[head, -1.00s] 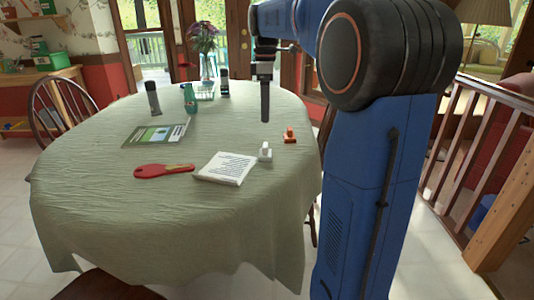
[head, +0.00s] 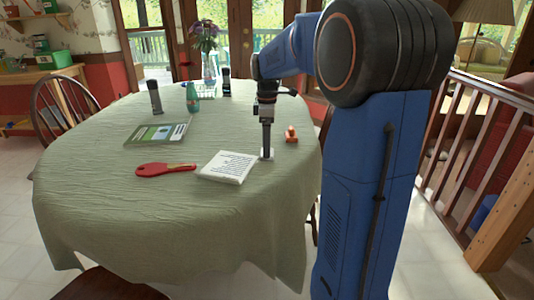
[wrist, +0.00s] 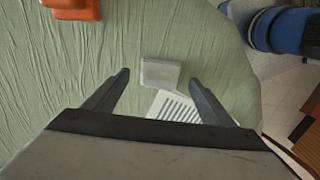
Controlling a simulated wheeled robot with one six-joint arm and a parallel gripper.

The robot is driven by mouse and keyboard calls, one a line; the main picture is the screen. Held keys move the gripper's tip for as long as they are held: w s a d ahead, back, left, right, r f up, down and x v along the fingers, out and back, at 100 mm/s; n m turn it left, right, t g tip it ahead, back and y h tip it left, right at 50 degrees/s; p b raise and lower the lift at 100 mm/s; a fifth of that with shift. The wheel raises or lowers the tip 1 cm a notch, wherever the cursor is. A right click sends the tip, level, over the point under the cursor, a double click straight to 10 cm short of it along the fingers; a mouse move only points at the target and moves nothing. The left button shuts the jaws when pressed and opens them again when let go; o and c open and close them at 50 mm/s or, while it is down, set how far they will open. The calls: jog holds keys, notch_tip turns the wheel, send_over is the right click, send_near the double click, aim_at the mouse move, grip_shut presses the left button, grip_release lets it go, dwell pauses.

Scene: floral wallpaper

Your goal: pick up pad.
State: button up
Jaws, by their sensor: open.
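The pad (head: 229,167) is a thick white block of paper with lines of dark print, lying flat on the green tablecloth in the head view. Part of the pad (wrist: 177,106) shows between my fingers in the wrist view; the rest is hidden by my gripper. My gripper (head: 266,152) is open and points down just right of the pad, over a small white object (head: 266,156). In the wrist view that white object (wrist: 160,73) appears between the fingertips of my gripper (wrist: 160,77), beside the pad. I cannot tell whether the fingers touch it.
An orange object (head: 291,134) stands right of my gripper. A red paddle-shaped thing (head: 165,169) lies left of the pad. A green-and-white picture card (head: 158,134), a dark cylinder (head: 155,97) and a teal bottle (head: 192,97) are farther back. The front of the tablecloth (head: 150,215) is clear.

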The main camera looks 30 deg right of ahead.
jog(key=shift+f, duration=1.15)
jog(key=c, duration=1.2)
notch_tip(320, 180, up, 10)
jog(key=shift+r, duration=0.1)
jog(key=o, duration=0.6)
jog(key=shift+c, duration=0.2)
jog(key=c, duration=0.4)
